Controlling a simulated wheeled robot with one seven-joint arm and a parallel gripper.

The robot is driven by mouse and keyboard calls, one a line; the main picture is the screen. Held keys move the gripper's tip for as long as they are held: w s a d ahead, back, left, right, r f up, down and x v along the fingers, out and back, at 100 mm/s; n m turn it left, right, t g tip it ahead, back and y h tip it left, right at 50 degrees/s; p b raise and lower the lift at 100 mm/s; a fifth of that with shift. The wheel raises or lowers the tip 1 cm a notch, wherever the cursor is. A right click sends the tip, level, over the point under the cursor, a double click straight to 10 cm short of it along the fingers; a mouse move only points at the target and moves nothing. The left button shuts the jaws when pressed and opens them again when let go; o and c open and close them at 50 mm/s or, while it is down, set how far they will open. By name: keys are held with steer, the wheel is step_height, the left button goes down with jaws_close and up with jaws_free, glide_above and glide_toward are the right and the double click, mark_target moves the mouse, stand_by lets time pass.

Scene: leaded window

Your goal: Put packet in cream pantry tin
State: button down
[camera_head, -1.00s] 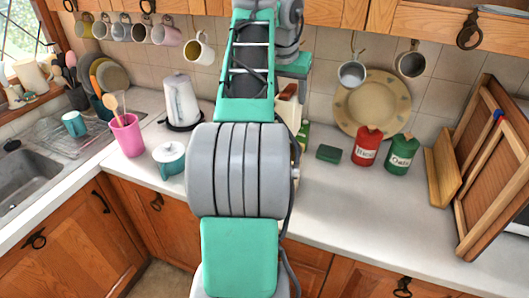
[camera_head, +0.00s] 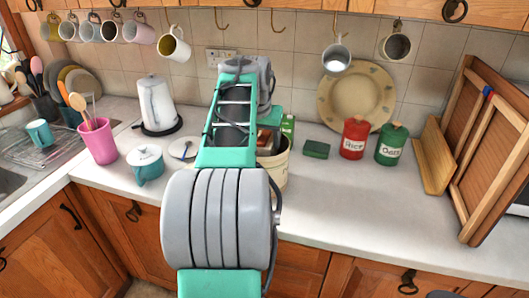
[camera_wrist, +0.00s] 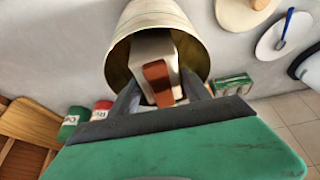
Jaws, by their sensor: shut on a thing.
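The packet, white with a brown end (camera_wrist: 158,80), is between my gripper's fingers (camera_wrist: 160,88) in the wrist view. My gripper is shut on it. The packet is in the mouth of the cream pantry tin (camera_wrist: 124,52), its far part inside the rim; whether it touches the bottom cannot be seen. In the head view the tin (camera_head: 280,172) stands on the counter, partly hidden behind my arm. A brown bit of the packet (camera_head: 266,141) shows at its opening. My fingers are hidden there.
A green carton (camera_head: 288,127) stands close behind the tin. A dark green block (camera_head: 316,149), a red tin (camera_head: 354,138) and a green tin (camera_head: 391,145) are to the right. A teal lidded pot (camera_head: 148,168) and a white plate (camera_head: 184,149) are to the left. The front counter is clear.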

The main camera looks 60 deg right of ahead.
steer(key=shift+f, duration=1.8)
steer(key=c, duration=0.9)
jaws_free()
steer(key=shift+f, duration=0.2)
steer(key=shift+c, duration=0.2)
steer(key=o, duration=0.5)
steer(key=shift+c, duration=0.2)
steer(key=shift+r, duration=0.15)
